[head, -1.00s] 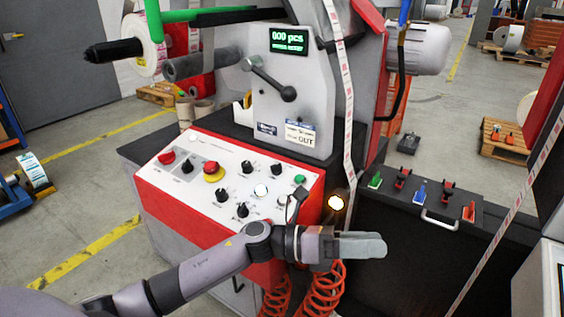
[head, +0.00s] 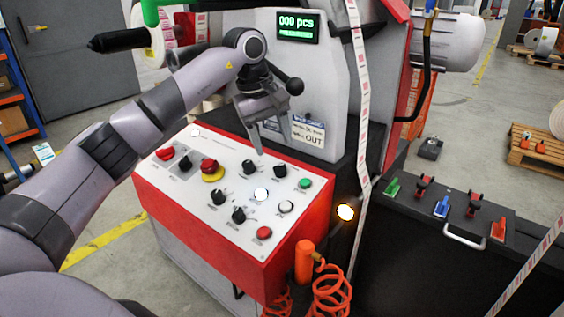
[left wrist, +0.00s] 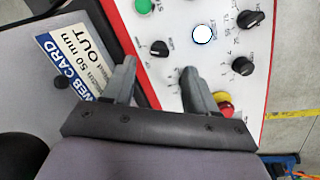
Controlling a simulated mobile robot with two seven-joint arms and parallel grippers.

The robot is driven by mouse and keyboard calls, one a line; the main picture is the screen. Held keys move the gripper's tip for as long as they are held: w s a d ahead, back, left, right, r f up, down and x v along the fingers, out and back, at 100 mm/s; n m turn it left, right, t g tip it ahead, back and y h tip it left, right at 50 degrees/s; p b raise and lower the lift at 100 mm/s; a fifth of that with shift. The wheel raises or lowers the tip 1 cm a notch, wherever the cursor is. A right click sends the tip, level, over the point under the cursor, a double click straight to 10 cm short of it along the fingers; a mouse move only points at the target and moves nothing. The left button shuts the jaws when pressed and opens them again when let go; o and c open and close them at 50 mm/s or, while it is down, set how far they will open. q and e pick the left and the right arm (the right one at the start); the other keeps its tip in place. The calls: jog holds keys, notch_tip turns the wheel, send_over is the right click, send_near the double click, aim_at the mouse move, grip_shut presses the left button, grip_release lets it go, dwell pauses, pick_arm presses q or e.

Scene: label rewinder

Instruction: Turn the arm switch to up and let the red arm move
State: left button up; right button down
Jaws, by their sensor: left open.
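The white-topped control panel (head: 178,222) with a red front carries several black rotary knobs. Two are in its back row, a left knob (head: 249,167) and a right knob (head: 279,171); the labels are too small to read, so I cannot tell which is the arm switch. My left gripper (head: 272,140) is open and empty, above the panel's back edge, fingers pointing down. In the left wrist view, the right back-row knob (left wrist: 159,48) shows between and beyond the fingertips, apart from them. The other seems hidden behind a finger. I cannot clearly identify the red arm. My right gripper is out of view.
Near the knobs are a red mushroom button (head: 209,165), a lit white button (head: 261,194) and a green button (head: 305,183). A black-balled lever (head: 294,86) stands close to my left gripper. The label web (head: 363,110) runs down to the right.

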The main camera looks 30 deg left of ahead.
aim_at(279, 167)
pick_arm(q)
jog(key=x, duration=0.7)
jog(key=shift+c, duration=0.3)
jog(key=shift+r, duration=0.1)
jog(key=c, duration=1)
